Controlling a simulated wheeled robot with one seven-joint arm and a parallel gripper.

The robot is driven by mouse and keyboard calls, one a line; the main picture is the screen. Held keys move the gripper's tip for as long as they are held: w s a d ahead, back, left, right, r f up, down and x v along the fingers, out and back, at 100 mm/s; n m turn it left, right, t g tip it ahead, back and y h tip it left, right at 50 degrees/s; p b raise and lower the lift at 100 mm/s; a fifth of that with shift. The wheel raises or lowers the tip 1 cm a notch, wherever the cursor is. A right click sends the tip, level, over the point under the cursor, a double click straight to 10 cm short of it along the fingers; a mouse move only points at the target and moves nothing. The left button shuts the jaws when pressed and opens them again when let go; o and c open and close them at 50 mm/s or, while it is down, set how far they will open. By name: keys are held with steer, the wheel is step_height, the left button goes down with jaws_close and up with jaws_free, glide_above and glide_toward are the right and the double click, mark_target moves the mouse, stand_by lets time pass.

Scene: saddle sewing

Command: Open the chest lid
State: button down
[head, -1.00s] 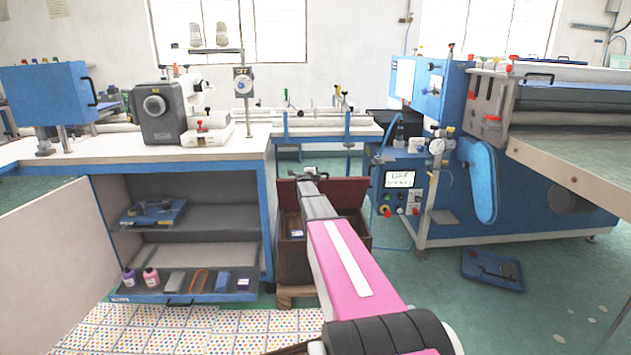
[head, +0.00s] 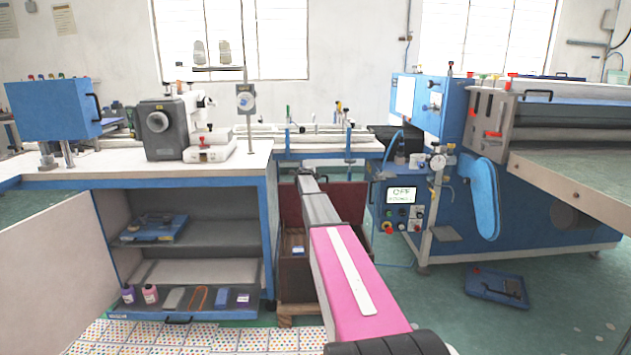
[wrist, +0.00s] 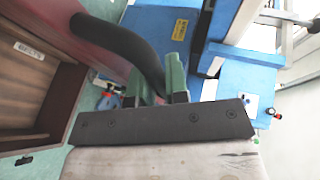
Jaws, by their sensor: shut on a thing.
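The dark brown wooden chest (head: 296,272) stands on the floor right of the workbench, partly hidden by my arm. Its reddish lid (head: 350,205) is raised, roughly upright at the back of the chest. My gripper (head: 306,171) is at the lid's top edge, small and partly hidden in the head view. In the wrist view, the two green fingers of my gripper (wrist: 155,82) are shut on a black curved handle (wrist: 128,42). The handle runs to the reddish lid (wrist: 82,75). The chest's open brown inside shows at the left.
An open cabinet with bottles on its lower shelf (head: 185,303) stands left of the chest. A blue machine (head: 485,200) stands to the right. A blue tray (head: 497,286) lies on the floor there. Green floor between the chest and that tray is clear.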

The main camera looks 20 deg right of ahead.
steer(key=shift+w+d+r, duration=0.1)
steer(key=shift+w+d, duration=0.05)
steer(key=shift+w, duration=0.25)
steer(key=c, duration=1.1)
jaws_free()
steer(key=shift+c, duration=0.2)
steer(key=v, duration=1)
steer(key=shift+s, duration=0.35)
steer(key=shift+r, duration=0.1)
